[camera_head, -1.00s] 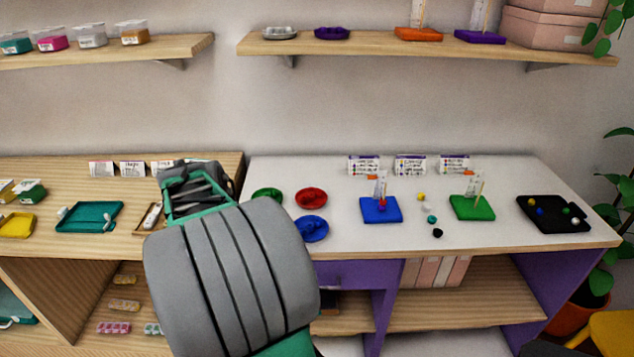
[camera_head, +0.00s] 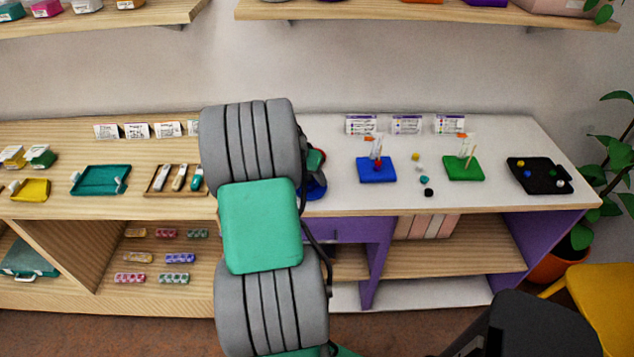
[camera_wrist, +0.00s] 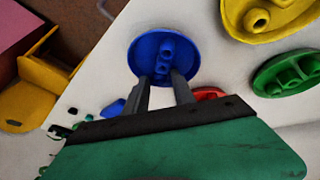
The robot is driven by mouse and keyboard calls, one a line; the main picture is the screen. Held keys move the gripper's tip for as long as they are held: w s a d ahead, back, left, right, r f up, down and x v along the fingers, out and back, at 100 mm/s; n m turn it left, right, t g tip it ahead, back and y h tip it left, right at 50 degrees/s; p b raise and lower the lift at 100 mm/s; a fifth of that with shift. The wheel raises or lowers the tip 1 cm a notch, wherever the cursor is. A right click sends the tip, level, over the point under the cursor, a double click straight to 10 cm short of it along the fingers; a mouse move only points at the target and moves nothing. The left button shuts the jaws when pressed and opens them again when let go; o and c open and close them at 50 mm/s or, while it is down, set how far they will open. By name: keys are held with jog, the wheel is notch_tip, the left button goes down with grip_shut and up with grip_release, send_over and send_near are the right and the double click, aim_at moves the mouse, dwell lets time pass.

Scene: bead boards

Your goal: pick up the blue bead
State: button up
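Several blue beads (camera_wrist: 166,49) lie in a round blue dish (camera_wrist: 137,58) in the wrist view. The dish's edge (camera_head: 314,192) also shows beside my arm in the head view. My gripper (camera_wrist: 162,80) is open and empty, its two fingers apart and pointing at the near part of the dish. I cannot tell whether the fingertips touch it. Another blue bead (camera_head: 528,174) lies on a black tray (camera_head: 540,188) at the far right of the white counter.
A red dish (camera_wrist: 209,95) is partly hidden behind my gripper. A green dish (camera_wrist: 284,79) and a yellow dish (camera_wrist: 234,20) stand to the right in the wrist view. A blue board (camera_head: 369,176) and a green board (camera_head: 456,175) carry pegs, with loose beads between them.

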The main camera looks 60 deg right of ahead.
jog(key=shift+s+a+f, duration=0.1)
jog(key=shift+a+f, duration=0.05)
jog(key=shift+f, duration=0.1)
grip_shut()
